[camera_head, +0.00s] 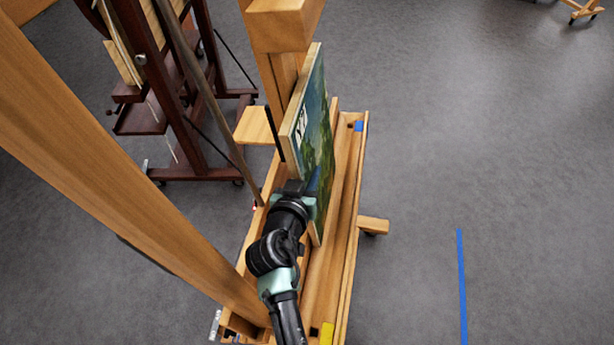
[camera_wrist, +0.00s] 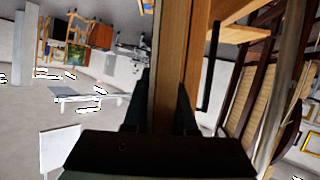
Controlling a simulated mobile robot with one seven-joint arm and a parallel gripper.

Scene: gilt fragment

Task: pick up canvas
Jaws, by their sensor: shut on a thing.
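The canvas (camera_head: 318,128) is a painting in green, blue and dark tones with a pale wooden edge. It stands upright on the ledge of a wooden easel (camera_head: 345,205). My gripper (camera_head: 297,188) is at the canvas's near edge, low down, and is shut on it. In the wrist view, the canvas's wooden edge (camera_wrist: 167,85) runs between the two dark fingers of my gripper (camera_wrist: 162,108). In the head view the fingertips are partly hidden by my wrist.
The easel's clamp block (camera_head: 285,25) is above the canvas, and a thick wooden beam (camera_head: 100,160) crosses the left. A dark red easel (camera_head: 190,90) stands behind at left. Grey floor (camera_head: 500,150) is open at right, with a blue tape strip (camera_head: 461,285).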

